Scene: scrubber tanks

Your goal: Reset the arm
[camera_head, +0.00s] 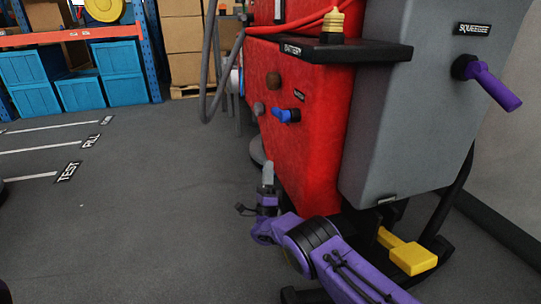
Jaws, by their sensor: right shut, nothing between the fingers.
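My right arm (340,265), purple with black bands, comes in from the lower right. Its gripper (267,170) points up, with grey fingers shut and empty. In the picture the fingers are just left of the lower edge of the red tank (305,130); I cannot tell whether they touch it. My left gripper is not in view.
A grey tank (410,120) with a purple lever (494,88) labelled SQUEEGEE stands at the right. A black BATTERY shelf (385,52) juts out above. A yellow pedal (412,257) sits low. Blue crates (80,92) fill a rack at the left.

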